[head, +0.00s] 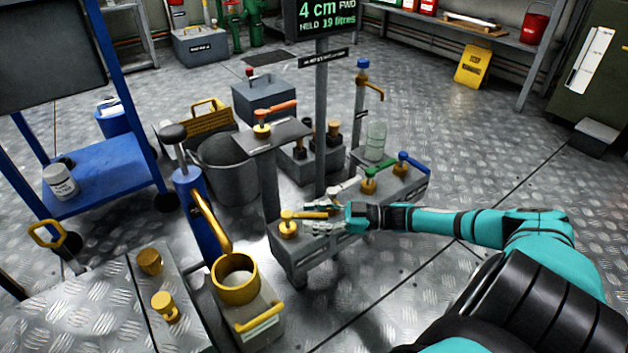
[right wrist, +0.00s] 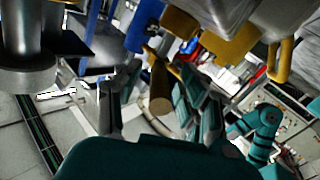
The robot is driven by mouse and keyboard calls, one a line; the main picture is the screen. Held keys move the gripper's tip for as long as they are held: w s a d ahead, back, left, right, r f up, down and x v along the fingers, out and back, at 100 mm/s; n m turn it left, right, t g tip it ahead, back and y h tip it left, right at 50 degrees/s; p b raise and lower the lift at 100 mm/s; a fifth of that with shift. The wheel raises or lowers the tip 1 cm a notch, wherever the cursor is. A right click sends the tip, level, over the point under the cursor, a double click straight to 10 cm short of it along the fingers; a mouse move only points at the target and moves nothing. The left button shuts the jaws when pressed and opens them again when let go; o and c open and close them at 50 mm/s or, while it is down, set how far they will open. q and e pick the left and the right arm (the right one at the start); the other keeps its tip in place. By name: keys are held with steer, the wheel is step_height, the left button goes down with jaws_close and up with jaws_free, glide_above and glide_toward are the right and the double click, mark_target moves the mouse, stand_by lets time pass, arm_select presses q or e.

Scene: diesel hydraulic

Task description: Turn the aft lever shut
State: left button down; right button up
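A low grey valve bench (head: 318,255) carries a yellow lever (head: 289,223), a green lever (head: 370,178) and a blue lever (head: 405,160). No label that I can read marks any of them as aft. The yellow lever's handle points right, towards my right gripper (head: 332,215). In the right wrist view, the fingers of my right gripper (right wrist: 158,115) are spread, with a yellow bar (right wrist: 160,92) between them. Contact with the bar is not clear. My left gripper is not in view.
An orange lever (head: 270,110) sits on a raised stand. The floor right of the bench is clear.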

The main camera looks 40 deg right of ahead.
steer(key=shift+d, duration=0.1)
steer(key=v, duration=1.2)
steer(key=shift+s, duration=0.1)
steer(key=shift+c, duration=0.3)
